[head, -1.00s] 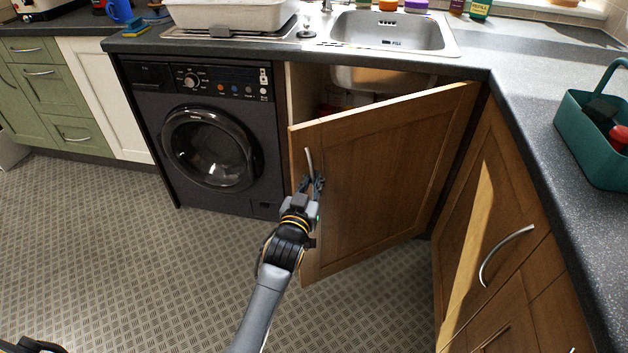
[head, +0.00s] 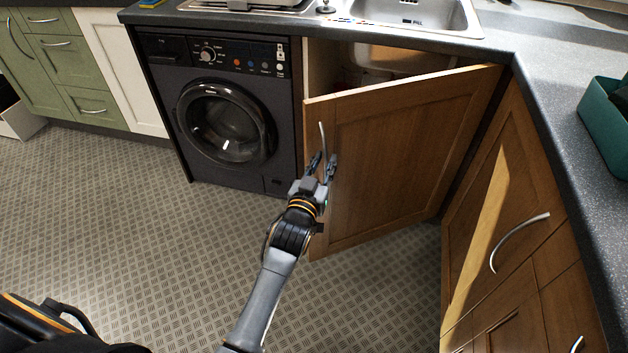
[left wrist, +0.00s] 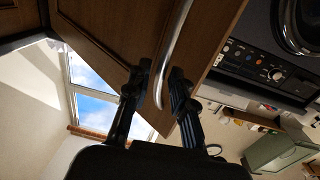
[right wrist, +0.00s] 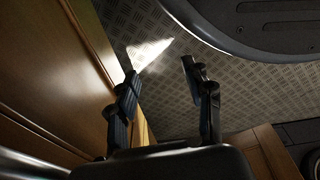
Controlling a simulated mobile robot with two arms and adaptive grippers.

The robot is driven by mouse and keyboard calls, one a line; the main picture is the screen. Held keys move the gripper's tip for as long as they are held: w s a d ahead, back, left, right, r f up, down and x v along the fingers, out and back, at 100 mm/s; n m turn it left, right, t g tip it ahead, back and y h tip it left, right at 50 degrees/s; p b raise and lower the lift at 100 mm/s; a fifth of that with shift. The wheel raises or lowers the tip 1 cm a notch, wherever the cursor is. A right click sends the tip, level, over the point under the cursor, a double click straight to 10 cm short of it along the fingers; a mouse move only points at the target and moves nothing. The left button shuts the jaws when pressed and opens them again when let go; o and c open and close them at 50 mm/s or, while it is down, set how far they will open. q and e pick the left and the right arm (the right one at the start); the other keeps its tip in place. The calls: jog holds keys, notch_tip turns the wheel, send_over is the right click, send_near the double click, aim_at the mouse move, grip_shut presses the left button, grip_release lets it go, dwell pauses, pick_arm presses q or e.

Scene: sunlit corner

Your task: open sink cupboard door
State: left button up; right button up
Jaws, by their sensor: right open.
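The wooden sink cupboard door (head: 405,150) stands part-open, swung out from its right side below the sink (head: 420,14). Its curved metal handle (head: 322,139) is upright near the free left edge. My left gripper (head: 324,163) is at the lower end of this handle, its fingers spread. In the left wrist view the handle (left wrist: 176,45) runs down between the open fingers (left wrist: 160,80); I cannot tell whether they touch it. My right gripper (right wrist: 160,72) is open and empty, low above the floor beside wooden cupboard fronts. It is not seen in the head view.
A black washing machine (head: 222,115) stands left of the open cupboard. Wooden units with a handle (head: 517,240) stand close on the right, under the worktop (head: 560,120). A teal caddy (head: 606,115) sits on that worktop. The patterned floor (head: 150,220) is clear at left.

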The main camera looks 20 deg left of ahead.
pick_arm(q)
jog(key=s, duration=1)
jog(key=shift+s, duration=0.1)
